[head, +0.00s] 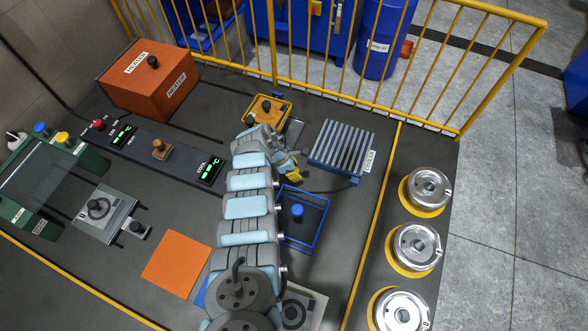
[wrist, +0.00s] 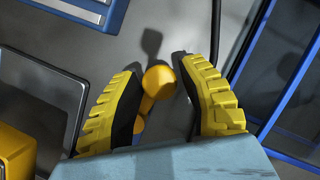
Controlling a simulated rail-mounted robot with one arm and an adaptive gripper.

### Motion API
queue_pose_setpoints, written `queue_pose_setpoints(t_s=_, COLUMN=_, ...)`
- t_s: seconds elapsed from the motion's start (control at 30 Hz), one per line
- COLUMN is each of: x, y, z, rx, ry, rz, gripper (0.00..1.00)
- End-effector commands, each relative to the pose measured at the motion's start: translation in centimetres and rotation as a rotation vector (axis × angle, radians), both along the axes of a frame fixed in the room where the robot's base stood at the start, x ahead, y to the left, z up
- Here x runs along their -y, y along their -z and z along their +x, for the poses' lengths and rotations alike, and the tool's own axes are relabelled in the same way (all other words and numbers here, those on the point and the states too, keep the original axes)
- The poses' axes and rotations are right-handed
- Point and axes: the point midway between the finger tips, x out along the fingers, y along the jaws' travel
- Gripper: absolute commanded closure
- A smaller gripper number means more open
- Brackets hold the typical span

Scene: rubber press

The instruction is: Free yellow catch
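A yellow ball-ended piece (wrist: 158,80) with a short yellow stem shows between my fingers in the wrist view; it looks like the yellow catch. Its lower part is partly hidden by my gripper. My gripper (wrist: 156,67) is open, with yellow ridged fingers on either side of the ball. The ball is close to the right finger, with a gap to the left one; I cannot tell whether it touches. In the head view my gripper (head: 294,172) is low between the cooler and the blue frame, and the piece cannot be made out there.
The ribbed blue cooler (head: 342,147) stands to the right, a yellow tray (head: 285,108) behind and a blue frame (head: 303,243) in front. Another yellow knob (head: 62,137) is on the green press at far left. The orange heater (head: 150,82) stands back left. Several round metal moulds line the right edge.

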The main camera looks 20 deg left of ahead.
Motion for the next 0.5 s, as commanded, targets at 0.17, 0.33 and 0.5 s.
queue_pose_setpoints(t_s=0.17, x=-0.01, y=-0.06, z=0.05, rx=0.000, ry=0.001, rz=0.000, gripper=0.42)
queue_pose_setpoints(t_s=0.33, x=-0.05, y=-0.13, z=0.06, rx=0.001, ry=0.001, rz=0.001, gripper=0.42)
queue_pose_setpoints(t_s=0.5, x=-0.17, y=-0.39, z=0.11, rx=0.002, ry=0.002, rz=0.000, gripper=0.42)
